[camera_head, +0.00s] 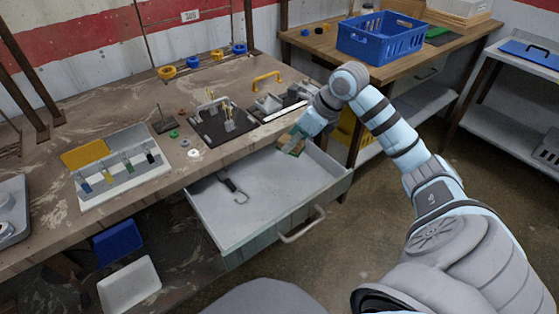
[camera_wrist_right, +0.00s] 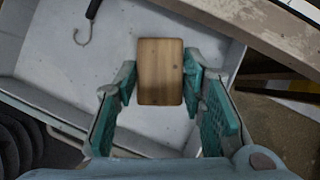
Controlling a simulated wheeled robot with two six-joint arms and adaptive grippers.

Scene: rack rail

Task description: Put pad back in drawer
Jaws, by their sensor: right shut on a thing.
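The pad is a small brown wooden-looking block (camera_wrist_right: 161,72), seen from above in the right wrist view between teal fingers. In the head view the pad (camera_head: 291,145) shows at the back right of the open drawer. My right gripper (camera_wrist_right: 160,85) is shut on it and holds it over the drawer; how high above the floor I cannot tell. The grey drawer (camera_head: 262,226) is pulled out below the bench, and its floor also shows in the right wrist view (camera_wrist_right: 60,55). My left gripper is not in view.
A dark hook tool (camera_head: 233,188) lies in the drawer's left rear part. The rest of the drawer floor is clear. Above it, the bench (camera_head: 60,210) carries a dark board (camera_head: 221,133) and a tray with a yellow flap (camera_head: 86,153). A blue crate (camera_head: 381,37) stands on the side table.

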